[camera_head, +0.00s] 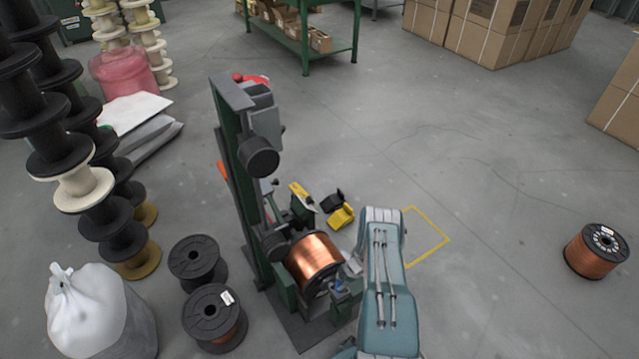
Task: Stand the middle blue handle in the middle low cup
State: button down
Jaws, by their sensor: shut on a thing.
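My arm (386,275) reaches up from the bottom edge, right of the copper spool on the machine. My gripper (345,285) shows only in part, small and dark, between the arm and this spool. It is shut on a small blue thing (340,289), which looks like a blue handle. Its tilt and its lower end are too small to tell. I cannot make out the low cups or the other handles. The arm and the spool cover part of this spot.
A green machine (250,200) stands upright left of my arm, bearing a copper spool (314,263). Black spools (197,260) and a white sack (85,310) lie to the left. Another copper spool (596,250) stands far right. The floor between is clear, with a yellow marking (430,237).

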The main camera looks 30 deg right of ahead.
jog(key=shift+f, duration=0.45)
jog(key=shift+f, duration=0.15)
jog(key=shift+f, duration=0.95)
jog(key=shift+c, duration=1.4)
grip_release()
